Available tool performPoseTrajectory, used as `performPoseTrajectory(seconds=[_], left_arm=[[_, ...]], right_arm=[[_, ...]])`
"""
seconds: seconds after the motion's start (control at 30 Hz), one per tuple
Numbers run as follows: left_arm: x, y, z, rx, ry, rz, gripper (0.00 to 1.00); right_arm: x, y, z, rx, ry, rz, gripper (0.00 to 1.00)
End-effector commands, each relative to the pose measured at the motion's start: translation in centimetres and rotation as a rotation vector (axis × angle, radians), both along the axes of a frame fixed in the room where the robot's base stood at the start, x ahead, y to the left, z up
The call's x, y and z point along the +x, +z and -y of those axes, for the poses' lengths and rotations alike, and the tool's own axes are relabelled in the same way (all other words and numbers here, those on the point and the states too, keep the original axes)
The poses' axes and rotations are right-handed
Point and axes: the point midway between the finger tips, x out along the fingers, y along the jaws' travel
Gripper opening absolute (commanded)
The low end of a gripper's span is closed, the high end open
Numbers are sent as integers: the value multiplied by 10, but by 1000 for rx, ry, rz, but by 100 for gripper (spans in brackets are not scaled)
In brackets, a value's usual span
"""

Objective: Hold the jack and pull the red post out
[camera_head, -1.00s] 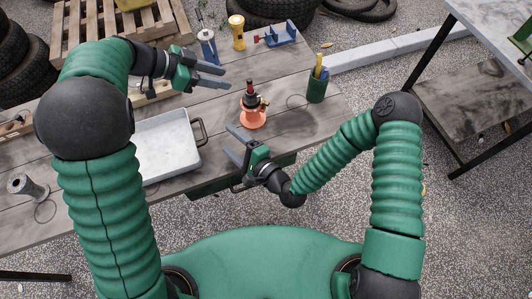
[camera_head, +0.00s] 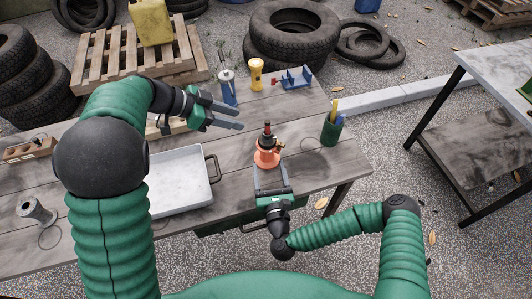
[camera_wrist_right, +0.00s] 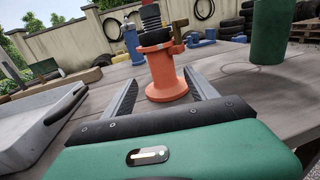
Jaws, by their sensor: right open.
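The jack (camera_head: 267,156) stands upright on the table, with an orange flanged base and a dark upper part with a small brass-coloured fitting. The red post (camera_head: 267,126) shows as a small dark red tip on top. In the right wrist view the jack's orange base (camera_wrist_right: 166,78) stands straight ahead, and its top is cut off. My right gripper (camera_head: 271,170) is open at the near side of the jack. Its fingers point at the base, one to each side; contact cannot be told. My left gripper (camera_head: 240,117) is open and empty, up and left of the jack.
A white tray (camera_head: 180,207) lies left of the jack. A green cup with pens (camera_head: 331,131) stands to the right. The table's front edge is close.

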Motion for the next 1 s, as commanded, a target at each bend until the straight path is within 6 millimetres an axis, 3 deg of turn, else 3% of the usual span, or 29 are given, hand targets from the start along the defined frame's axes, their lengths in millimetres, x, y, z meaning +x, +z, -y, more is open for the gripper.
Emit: performPoseTrajectory(seconds=[0.1, 0.3, 0.47, 0.7, 1.0], left_arm=[[0, 0, 1, 0, -1, 0, 36], [0, 0, 0, 0, -1, -1, 36], [0, 0, 0, 0, -1, -1, 36], [0, 0, 0, 0, 0, 0, 36], [0, 0, 0, 0, -1, -1, 36]], right_arm=[[29, 0, -4, -2, -1, 2, 67], [64, 0, -10, -2, 1, 0, 67], [75, 0, -12, -1, 1, -1, 67], [75, 0, -12, -1, 1, -2, 65], [75, -1, -12, -1, 1, -1, 26]])
